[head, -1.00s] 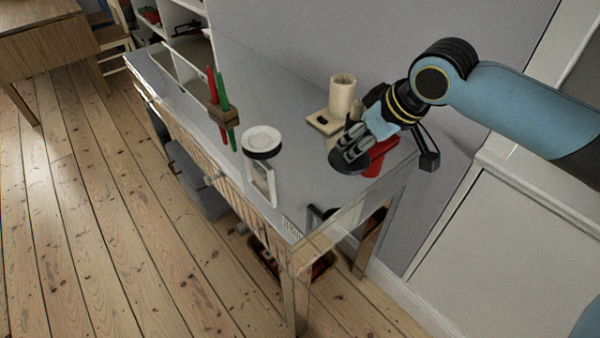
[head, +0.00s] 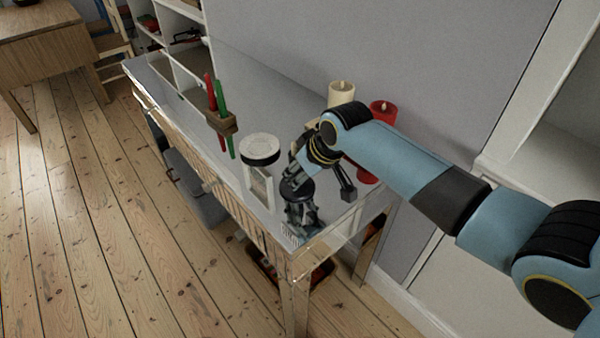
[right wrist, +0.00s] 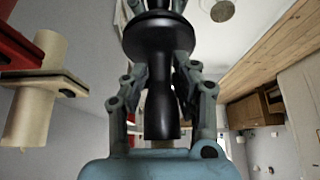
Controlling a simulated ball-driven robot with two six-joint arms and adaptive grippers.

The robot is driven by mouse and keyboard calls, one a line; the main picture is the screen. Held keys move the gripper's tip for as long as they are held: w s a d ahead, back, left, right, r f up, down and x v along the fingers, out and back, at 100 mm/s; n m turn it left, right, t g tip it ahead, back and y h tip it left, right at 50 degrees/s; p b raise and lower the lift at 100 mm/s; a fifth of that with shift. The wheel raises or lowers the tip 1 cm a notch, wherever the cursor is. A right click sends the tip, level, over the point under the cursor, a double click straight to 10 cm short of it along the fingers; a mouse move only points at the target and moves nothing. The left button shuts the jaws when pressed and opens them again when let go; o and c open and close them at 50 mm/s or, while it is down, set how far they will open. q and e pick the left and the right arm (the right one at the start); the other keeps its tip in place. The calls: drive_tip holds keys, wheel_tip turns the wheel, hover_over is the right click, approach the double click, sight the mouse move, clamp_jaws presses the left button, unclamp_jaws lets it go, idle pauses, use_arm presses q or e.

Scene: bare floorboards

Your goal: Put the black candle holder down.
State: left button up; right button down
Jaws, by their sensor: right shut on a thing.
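The black candle holder (head: 297,189) is a dark, turned piece with a wide round flange, low over the near right end of the glossy table (head: 343,222). My right gripper (head: 296,176) is shut on it. In the right wrist view the holder (right wrist: 158,40) stands in the middle, with its narrow stem between the fingers of my right gripper (right wrist: 161,95). A dark reflection shows just below it in the tabletop. I cannot tell whether the holder touches the table. My left gripper is not in view.
Red and green candles in a wooden block (head: 222,124) are farther left. A cream candle (head: 341,93) and a red candle (head: 383,111) stand behind my arm. The table's front edge is close.

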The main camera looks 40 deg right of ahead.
drive_tip(key=c, duration=1)
unclamp_jaws()
drive_tip(key=shift+c, duration=0.2)
drive_tip(key=p+v, duration=0.1)
drive_tip(key=v, duration=1.1)
